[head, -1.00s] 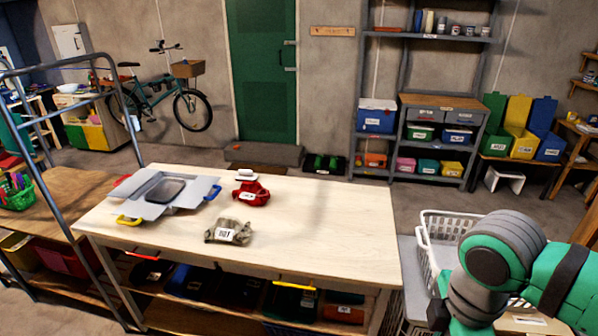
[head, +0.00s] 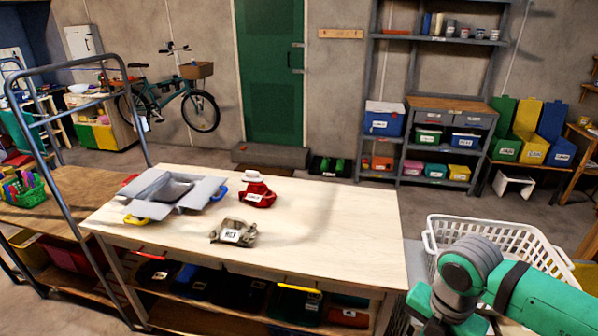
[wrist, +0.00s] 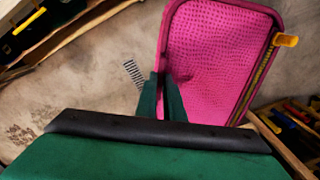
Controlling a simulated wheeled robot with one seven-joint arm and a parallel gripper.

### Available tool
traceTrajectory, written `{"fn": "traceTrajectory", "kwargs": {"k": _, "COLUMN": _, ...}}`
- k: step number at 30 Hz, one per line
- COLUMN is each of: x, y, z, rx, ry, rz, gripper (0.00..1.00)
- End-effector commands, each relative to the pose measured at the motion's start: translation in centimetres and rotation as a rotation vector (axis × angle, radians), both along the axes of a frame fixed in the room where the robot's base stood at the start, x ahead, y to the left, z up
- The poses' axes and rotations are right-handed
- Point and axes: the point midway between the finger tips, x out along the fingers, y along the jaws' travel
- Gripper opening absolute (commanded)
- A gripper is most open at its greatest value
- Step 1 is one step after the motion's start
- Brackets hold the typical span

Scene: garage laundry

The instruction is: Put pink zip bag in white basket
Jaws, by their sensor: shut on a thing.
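In the wrist view the pink zip bag (wrist: 218,60) is a flat, textured pouch with a zip along its right side and an orange pull tab. My gripper (wrist: 165,98) is shut on its lower left edge, and the bag hangs clear of the surface behind it. The white basket (head: 535,246) is a slatted laundry basket at the right of the head view, beside the pale table. My arm covers its lower front. My gripper and the pink bag do not show in the head view.
The pale wooden table (head: 345,225) carries a grey open-flapped box (head: 160,190), a red item (head: 257,192) and a tan labelled bundle (head: 234,232). Shelves with bins (head: 440,140) stand behind. A metal-framed rack (head: 70,70) is at the left.

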Motion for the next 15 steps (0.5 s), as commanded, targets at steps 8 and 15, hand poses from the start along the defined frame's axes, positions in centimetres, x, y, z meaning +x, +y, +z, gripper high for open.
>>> {"fn": "traceTrajectory", "kwargs": {"k": 8, "x": 2.5, "y": 0.1, "z": -5.4, "rx": 0.002, "ry": 0.001, "rz": 0.447, "gripper": 0.0}}
{"fn": "traceTrajectory", "kwargs": {"k": 15, "x": 4.1, "y": 0.6, "z": -10.5, "rx": 0.003, "ry": 0.0, "rz": 0.838, "gripper": 0.0}}
